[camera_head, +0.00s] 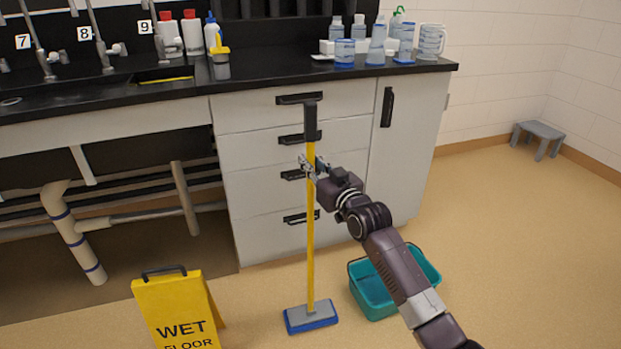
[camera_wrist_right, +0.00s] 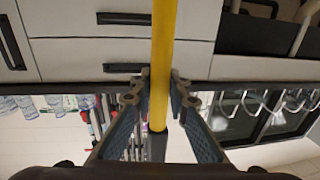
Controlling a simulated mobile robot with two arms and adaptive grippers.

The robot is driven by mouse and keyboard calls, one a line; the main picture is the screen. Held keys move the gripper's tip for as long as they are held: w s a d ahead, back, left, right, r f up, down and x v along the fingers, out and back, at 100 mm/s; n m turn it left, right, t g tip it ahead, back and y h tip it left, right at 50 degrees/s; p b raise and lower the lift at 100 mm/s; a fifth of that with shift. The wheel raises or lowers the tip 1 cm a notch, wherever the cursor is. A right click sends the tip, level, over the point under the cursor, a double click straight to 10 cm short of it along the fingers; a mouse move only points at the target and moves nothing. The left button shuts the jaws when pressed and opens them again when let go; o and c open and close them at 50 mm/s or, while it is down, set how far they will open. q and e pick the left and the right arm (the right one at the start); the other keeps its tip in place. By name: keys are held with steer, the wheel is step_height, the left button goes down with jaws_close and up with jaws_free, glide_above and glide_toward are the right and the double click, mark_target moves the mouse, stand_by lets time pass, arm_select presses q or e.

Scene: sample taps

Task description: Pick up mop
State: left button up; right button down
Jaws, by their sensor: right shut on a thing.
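The mop (camera_head: 311,230) stands upright in front of the white drawer cabinet. It has a yellow pole, a dark grip at the top and a grey and blue head (camera_head: 311,317) at floor level. My right gripper (camera_head: 314,167) is shut on the yellow pole, below the dark grip. In the right wrist view the yellow pole (camera_wrist_right: 163,60) runs between the two fingers of my right gripper (camera_wrist_right: 160,100). The wrist picture appears upside down. My left gripper is not in view.
A teal bucket (camera_head: 372,292) stands on the floor right of the mop head, partly behind my right arm. A yellow wet floor sign (camera_head: 175,310) stands to the left. The black counter (camera_head: 270,80) holds bottles and beakers. A grey stool (camera_head: 538,132) is far right; floor there is clear.

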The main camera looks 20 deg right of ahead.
mark_target(313, 124)
step_height(313, 124, up, 6)
steer(key=shift+r+p, duration=0.25)
steer(key=shift+p, duration=0.65)
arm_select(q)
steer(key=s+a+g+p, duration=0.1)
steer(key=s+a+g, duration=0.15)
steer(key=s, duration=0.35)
arm_select(e)
step_height(313, 124, up, 5)
steer(key=shift+f, duration=0.1)
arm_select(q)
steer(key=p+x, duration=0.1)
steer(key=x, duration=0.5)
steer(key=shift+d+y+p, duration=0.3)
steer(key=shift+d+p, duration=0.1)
arm_select(e)
step_height(313, 124, up, 8)
steer(key=shift+r, duration=0.1)
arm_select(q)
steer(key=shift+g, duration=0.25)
arm_select(e)
steer(key=c, duration=2.5)
jaws_free()
jaws_close()
